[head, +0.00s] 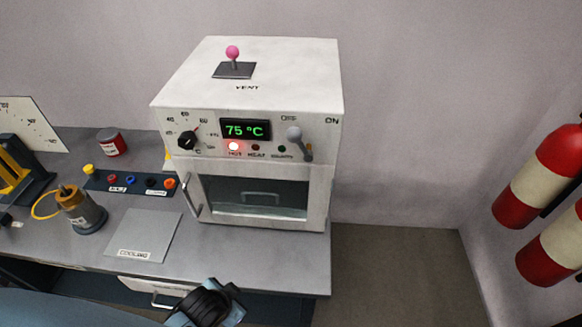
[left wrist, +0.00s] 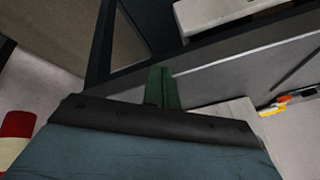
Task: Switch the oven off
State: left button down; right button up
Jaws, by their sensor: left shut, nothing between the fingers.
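The white oven (head: 185,95) stands on the bench in the head view, its door closed and its green display (head: 245,130) reading 75 °C. A switch with a grey ball (head: 294,134) is at the right of its front panel, between the OFF and ON labels. The ball lies nearer OFF, with the stem running down to the right; I cannot tell its setting for sure. My left arm comes in at the bottom, in front of the bench and below the oven. My left gripper (left wrist: 161,88) shows shut and empty in the left wrist view. My right gripper is not in view.
Fire extinguishers (head: 540,175) hang right.

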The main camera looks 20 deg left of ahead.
pick_arm(q)
jog(key=w+a+r+m+t+p, duration=0.15)
jog(key=w+r+m+t, duration=0.45)
jog(key=r, duration=0.7)
jog(key=m+t+h+p, duration=0.1)
jog(key=m+t+h, duration=0.6)
jog(key=m, duration=0.5)
send_near(300, 144)
jog(key=s+d+r+g+h, duration=0.1)
jog(key=s+d+r, duration=0.15)
jog(key=s, duration=0.35)
jog(key=w+p, duration=0.4)
jog(key=w, duration=0.7)
jog(key=shift+w+d+g+h+p, duration=0.15)
jog(key=shift+d+g+h+p, duration=0.15)
jog(key=shift+h+p, duration=0.1)
jog(key=shift+r, duration=0.1)
